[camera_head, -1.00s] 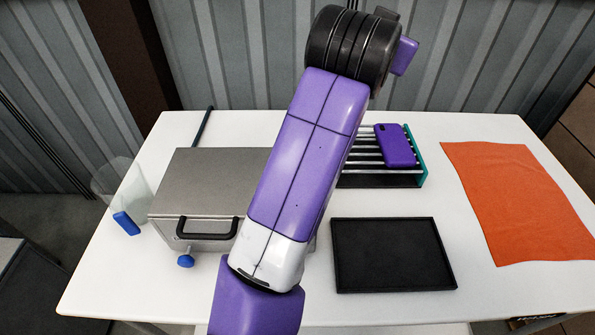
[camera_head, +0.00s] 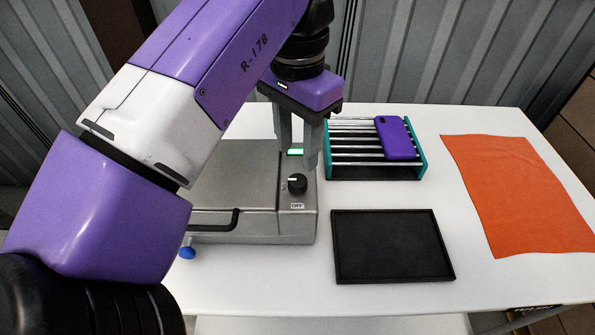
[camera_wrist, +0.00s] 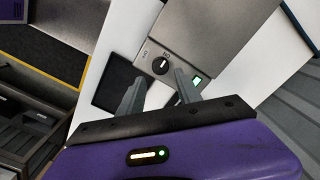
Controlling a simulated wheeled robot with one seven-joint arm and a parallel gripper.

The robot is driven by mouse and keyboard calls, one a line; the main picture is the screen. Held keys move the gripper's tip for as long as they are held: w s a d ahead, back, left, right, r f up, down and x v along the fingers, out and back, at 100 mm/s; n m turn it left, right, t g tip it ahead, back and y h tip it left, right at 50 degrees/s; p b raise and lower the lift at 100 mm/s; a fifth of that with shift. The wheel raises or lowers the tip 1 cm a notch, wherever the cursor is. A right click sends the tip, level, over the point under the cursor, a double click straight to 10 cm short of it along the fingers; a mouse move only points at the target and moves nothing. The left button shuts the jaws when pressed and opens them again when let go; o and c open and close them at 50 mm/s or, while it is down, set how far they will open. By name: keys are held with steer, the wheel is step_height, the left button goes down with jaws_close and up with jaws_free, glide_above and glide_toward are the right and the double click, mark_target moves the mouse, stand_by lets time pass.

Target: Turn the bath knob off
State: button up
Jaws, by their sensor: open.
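The bath (camera_head: 240,190) is a grey metal box with a black-handled lid. Its black round knob (camera_head: 297,184) is on the right part of the top, with an OFF label (camera_head: 297,206) in front of it. The white mark on the knob points left, not at the label. A small green display (camera_head: 295,152) is lit behind the knob. My gripper (camera_head: 298,160) points down, open and empty, above and behind the knob, apart from it. In the wrist view, the knob (camera_wrist: 160,66) shows just beyond the gap between the fingertips (camera_wrist: 159,78).
A black tray (camera_head: 392,279) lies right of the bath. Behind it, a teal-ended rack (camera_head: 423,160) holds a purple phone (camera_head: 395,138). An orange cloth (camera_head: 520,195) lies at the right. A blue knob (camera_head: 187,253) sticks out at the bath's front.

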mark_target(298, 179)
steer(key=shift+f, duration=3.5)
jaws_close()
